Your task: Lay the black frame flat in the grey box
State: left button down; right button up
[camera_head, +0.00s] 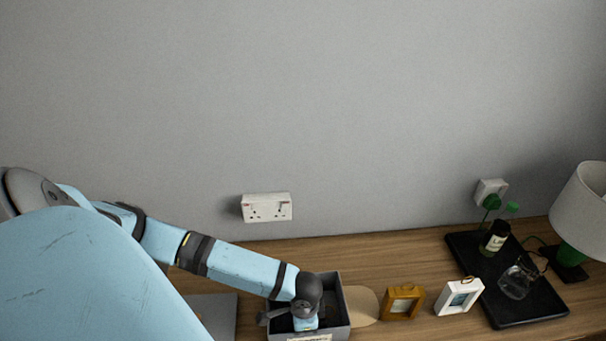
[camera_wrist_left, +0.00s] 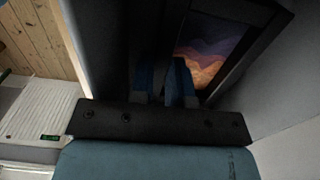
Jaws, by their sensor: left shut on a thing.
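The grey box (camera_head: 342,325) sits at the front of the wooden surface in the head view, with a pale label on its front. My left gripper (camera_head: 305,322) reaches down into it from above. In the left wrist view my left gripper (camera_wrist_left: 162,85) is shut on the black frame (camera_wrist_left: 245,10), its two blue fingers at the frame's edge. The frame's purple and orange picture (camera_wrist_left: 208,50) shows beside the fingers. In the head view my arm hides most of the box's inside, and I cannot tell whether the frame touches the bottom. My right gripper is not in view.
Farther right are a black tray (camera_head: 530,312) with a bottle (camera_head: 495,238) and glass jug (camera_head: 516,281), and a lamp (camera_head: 585,210). A grey panel (camera_head: 217,314) lies left.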

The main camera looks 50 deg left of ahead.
pick_arm(q)
jog(key=shift+s+f, duration=0.1)
jog(key=shift+f, duration=0.05)
jog(key=c, duration=1)
grip_release()
notch_tip(320, 180, up, 14)
jog(key=shift+d+r+b, duration=0.1)
jog(key=shift+b, duration=0.25)
